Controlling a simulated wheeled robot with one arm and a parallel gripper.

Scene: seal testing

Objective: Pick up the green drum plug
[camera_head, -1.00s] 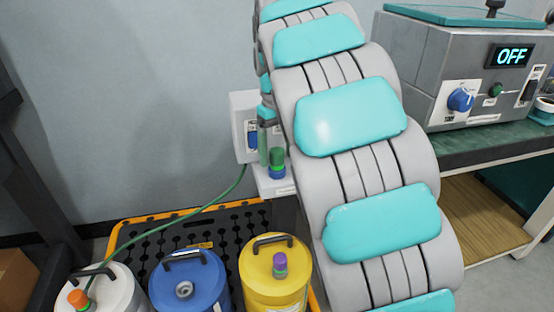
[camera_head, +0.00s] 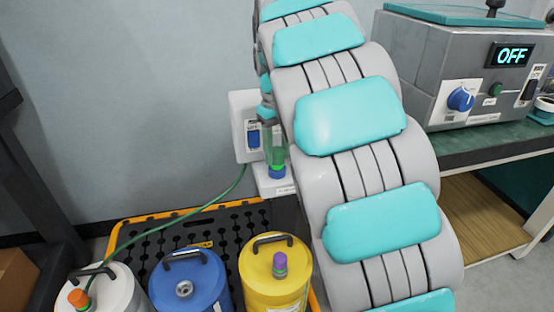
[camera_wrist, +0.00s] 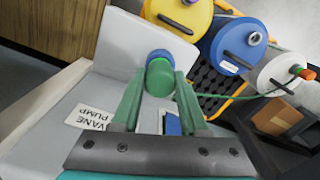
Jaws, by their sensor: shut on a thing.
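The green drum plug (camera_head: 277,168) stands upright on a small pale ledge (camera_head: 265,186), with a blue piece at its base. In the wrist view the plug's rounded green top (camera_wrist: 160,80) sits between the two green fingers. My gripper (camera_head: 275,155) reaches down from above and is shut on the plug; it also shows in the wrist view (camera_wrist: 160,88). The fingers hide much of the plug's upper part in the head view. I cannot see any gap between the plug and the ledge.
White (camera_head: 112,292), blue (camera_head: 205,280) and yellow (camera_head: 265,292) drums stand on a black and orange pallet (camera_head: 245,222). The white drum has an orange plug, the yellow a purple one. A machine reading OFF (camera_head: 430,80) stands right.

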